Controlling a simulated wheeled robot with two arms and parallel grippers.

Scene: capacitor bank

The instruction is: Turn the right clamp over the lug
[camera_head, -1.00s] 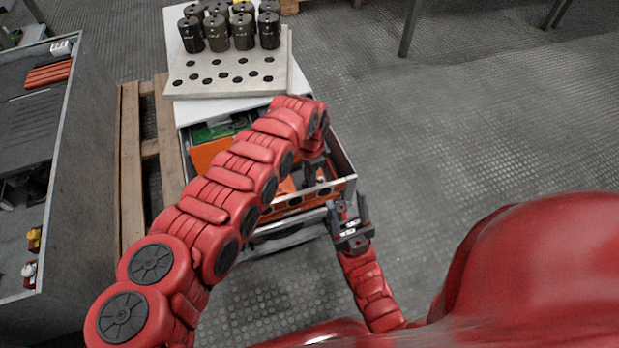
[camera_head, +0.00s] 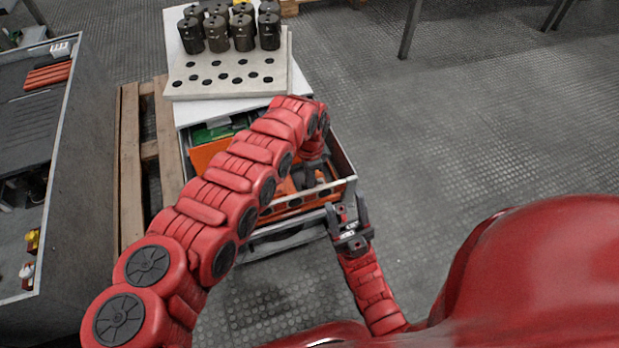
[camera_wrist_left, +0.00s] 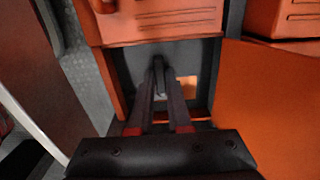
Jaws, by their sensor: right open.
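My left gripper (camera_wrist_left: 162,95) reaches down among orange blocks in the open drawer (camera_head: 342,165). In the left wrist view its two dark fingers lie close together, with a small dark grey piece at their tips. I cannot tell whether they grip it. In the head view, my left arm hides most of the drawer's inside. My right gripper (camera_head: 347,222) is open and empty, in front of the drawer's near right corner. I cannot make out the right clamp or the lug for certain.
An orange block (camera_wrist_left: 150,22) and an orange panel (camera_wrist_left: 265,105) stand close around the left fingers. A plate with holes (camera_head: 225,82) and several dark cylinders (camera_head: 243,32) sits behind the drawer. A grey cabinet (camera_head: 75,150) stands left.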

